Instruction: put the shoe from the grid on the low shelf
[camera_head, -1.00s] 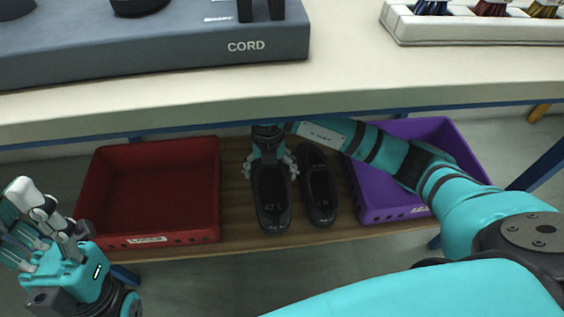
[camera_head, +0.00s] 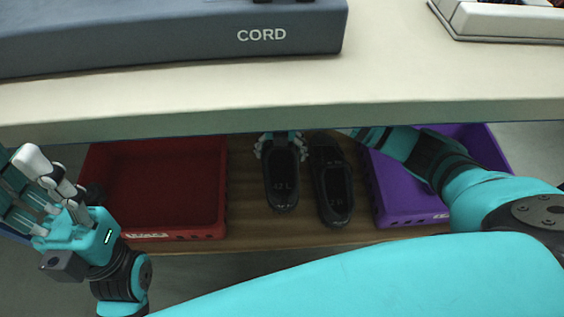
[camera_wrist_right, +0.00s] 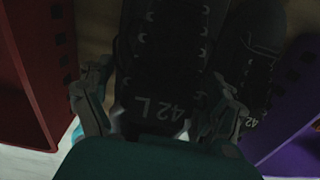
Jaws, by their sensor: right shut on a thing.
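A black shoe marked L (camera_head: 281,188) is over the low wooden shelf (camera_head: 262,234), left of a matching black shoe (camera_head: 333,192). My right gripper (camera_head: 280,148) reaches under the tabletop and is shut on the L shoe at its far end. In the right wrist view, the fingers of my right gripper (camera_wrist_right: 160,105) flank the shoe marked 42 L (camera_wrist_right: 170,60). I cannot tell whether its sole touches the shelf. My left gripper (camera_head: 50,195) is at the far left, away from the shoes; its jaw state is unclear.
A red crate (camera_head: 152,236) stands left of the shoes and a purple crate (camera_head: 400,220) right of them, close to the second shoe. The tabletop (camera_head: 420,85) overhangs the shelf. A grey CORD block (camera_head: 180,45) and a white tray (camera_head: 500,22) are on top.

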